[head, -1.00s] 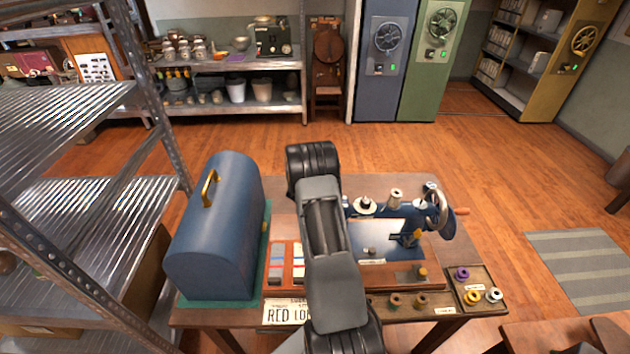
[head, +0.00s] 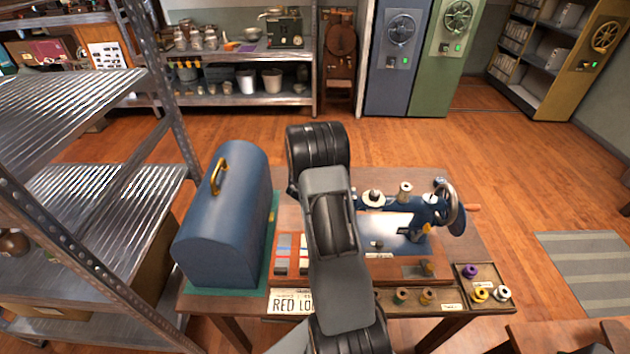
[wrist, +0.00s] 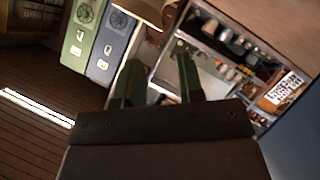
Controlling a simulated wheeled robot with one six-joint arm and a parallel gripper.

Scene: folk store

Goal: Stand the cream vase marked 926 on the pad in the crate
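I cannot make out a vase marked 926 or a padded crate in the head view. In the head view my arm hides the gripper.
A table holds a blue domed case (head: 228,215) on a green mat, a sewing machine (head: 425,215) and a spool tray (head: 483,303). A metal rack (head: 100,195) stands close on the left. Safes (head: 398,60) and shelves (head: 240,100) line the back. Floor (head: 510,190) is open to the right.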

